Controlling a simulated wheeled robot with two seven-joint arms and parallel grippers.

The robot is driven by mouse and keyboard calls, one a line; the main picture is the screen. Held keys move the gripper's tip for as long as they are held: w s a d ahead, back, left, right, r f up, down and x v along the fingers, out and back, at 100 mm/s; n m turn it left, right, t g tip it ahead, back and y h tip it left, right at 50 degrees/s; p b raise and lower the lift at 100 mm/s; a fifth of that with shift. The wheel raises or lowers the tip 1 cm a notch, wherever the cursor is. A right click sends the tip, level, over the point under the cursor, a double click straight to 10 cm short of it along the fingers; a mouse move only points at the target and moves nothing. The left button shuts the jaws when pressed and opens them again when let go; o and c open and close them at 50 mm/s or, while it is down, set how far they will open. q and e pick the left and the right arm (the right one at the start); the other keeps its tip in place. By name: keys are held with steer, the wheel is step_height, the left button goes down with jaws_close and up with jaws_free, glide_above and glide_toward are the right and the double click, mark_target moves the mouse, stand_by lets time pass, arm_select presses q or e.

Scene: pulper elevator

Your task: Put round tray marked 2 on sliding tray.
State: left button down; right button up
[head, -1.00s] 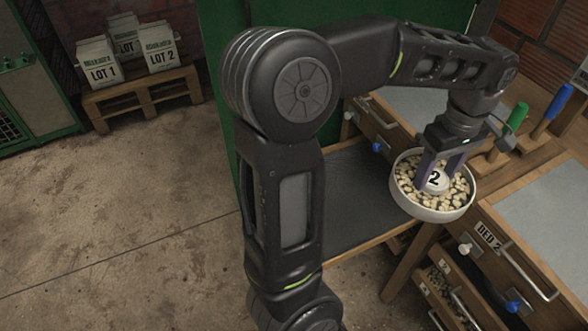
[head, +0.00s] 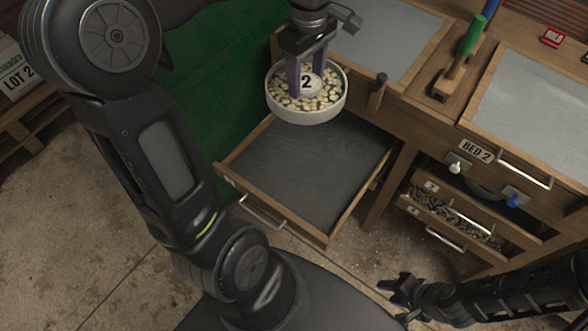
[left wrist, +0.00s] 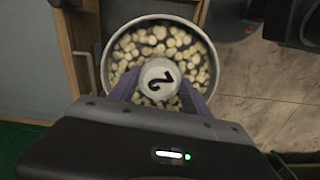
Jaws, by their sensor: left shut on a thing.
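The round tray marked 2 (head: 310,112) is a white round pan filled with pale pieces, with a white knob marked 2 at its middle. My left gripper (head: 307,85) is shut on that knob and holds the tray level. The tray also shows in the left wrist view (left wrist: 207,62), with the gripper's purple fingers on either side of the knob. In the head view the sliding tray (head: 300,190), a dark-lined wooden drawer, is pulled out; the round tray overlaps its back edge, apparently above it. My right gripper (head: 395,300) is at the bottom right, apparently open and empty.
A wooden bench with grey tops (head: 390,50) stands behind. Drawers of pale pieces (head: 450,215) sit under the BED 2 label (head: 476,150). A green-handled tool (head: 470,40) lies on the bench. A green panel (head: 215,95) is left of the sliding tray. The sliding tray's surface is bare.

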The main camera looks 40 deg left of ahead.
arm_select(q)
step_height(320, 180, down, 24)
steer(key=a+m+b, duration=0.1)
steer(key=m+b, duration=0.6)
steer(key=b, duration=0.7)
steer(key=shift+a+f+m, duration=0.25)
steer(key=shift+a+m, duration=0.1)
steer(key=shift+m, duration=0.05)
steer(key=b, duration=0.1)
glide_above(298, 172)
steer(key=shift+f, duration=3.1)
steer(key=shift+f, duration=1.85)
